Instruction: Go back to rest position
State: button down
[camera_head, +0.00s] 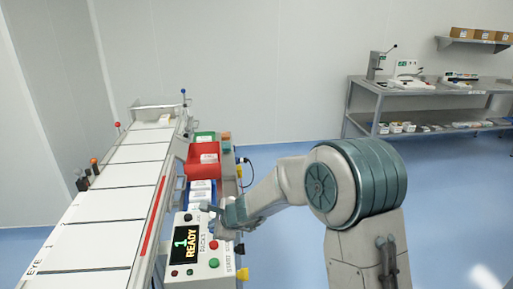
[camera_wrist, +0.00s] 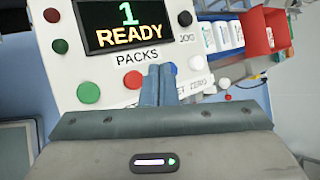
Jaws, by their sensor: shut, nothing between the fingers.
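My gripper (camera_head: 206,208) is at the end of my outstretched arm, above the white control panel (camera_head: 208,262). In the wrist view the two fingertips (camera_wrist: 159,70) are together, with nothing between them. The panel display (camera_wrist: 125,22) reads 1 READY. A green button (camera_wrist: 88,93) is left of the fingers.
A conveyor (camera_head: 95,230) with white panels runs along the left. A red bin (camera_head: 203,170) and a blue bin (camera_head: 203,192) stand behind the control panel. A steel table (camera_head: 430,88) with devices is at the back right. The blue floor (camera_head: 285,250) has free room.

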jog(key=s+d+r+n+g+h, duration=0.1)
jog(key=s+d+r+n, duration=0.85)
jog(key=d, duration=0.35)
jog(key=s+d+r+n+g+h, duration=0.1)
jog(key=s+d+n+h, duration=0.5)
jog(key=s+d, duration=1.1)
jog(key=d, duration=0.3)
jog(key=shift+r+h, duration=0.3)
jog(key=shift+r, duration=0.1)
jog(key=shift+d, duration=0.1)
